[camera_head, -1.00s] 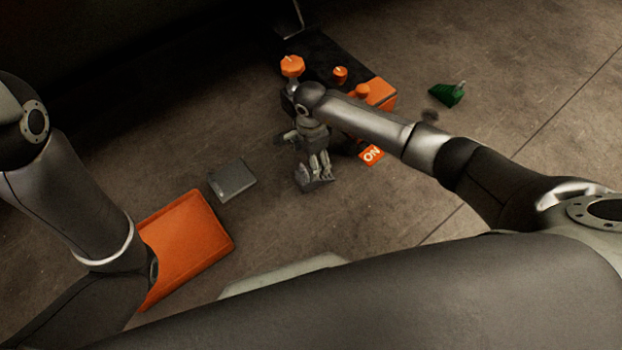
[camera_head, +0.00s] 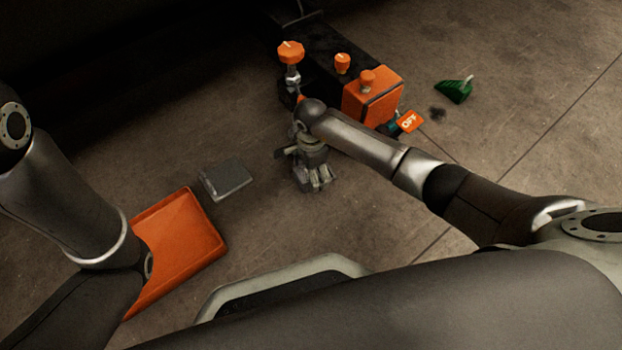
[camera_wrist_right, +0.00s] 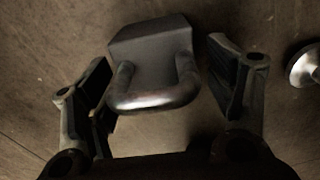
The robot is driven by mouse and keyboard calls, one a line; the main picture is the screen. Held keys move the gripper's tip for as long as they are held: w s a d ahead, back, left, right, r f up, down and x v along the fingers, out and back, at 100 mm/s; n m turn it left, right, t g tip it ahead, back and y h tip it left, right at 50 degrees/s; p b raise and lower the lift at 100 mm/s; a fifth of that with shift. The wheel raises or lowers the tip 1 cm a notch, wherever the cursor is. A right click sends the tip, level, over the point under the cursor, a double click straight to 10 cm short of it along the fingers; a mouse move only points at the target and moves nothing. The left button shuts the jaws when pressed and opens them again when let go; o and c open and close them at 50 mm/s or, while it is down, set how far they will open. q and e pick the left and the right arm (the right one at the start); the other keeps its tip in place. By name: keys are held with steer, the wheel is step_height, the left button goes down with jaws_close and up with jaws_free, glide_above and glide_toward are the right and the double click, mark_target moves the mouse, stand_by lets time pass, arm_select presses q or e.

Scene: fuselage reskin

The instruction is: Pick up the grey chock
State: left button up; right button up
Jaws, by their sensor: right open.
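The grey chock (camera_wrist_right: 150,50) is a block with a rounded bar handle, seen in the right wrist view on the floor. My right gripper (camera_wrist_right: 160,62) is open, with one finger on each side of the chock and its handle. Gaps show between the fingers and the handle. In the head view my right gripper (camera_head: 316,178) points down at the floor; the chock there is mostly hidden and hard to tell from the fingers. My left arm is at the left of the head view, but its gripper is not in view.
An orange tray (camera_head: 180,245) and a flat grey box (camera_head: 226,180) lie left of my right gripper. An orange-topped unit (camera_head: 372,95) with knobs and an OFF tag (camera_head: 410,121) stands behind my right arm. A green chock (camera_head: 454,91) lies farther right on open floor.

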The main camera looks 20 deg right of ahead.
steer(key=shift+f, duration=0.2)
steer(key=c, duration=1.3)
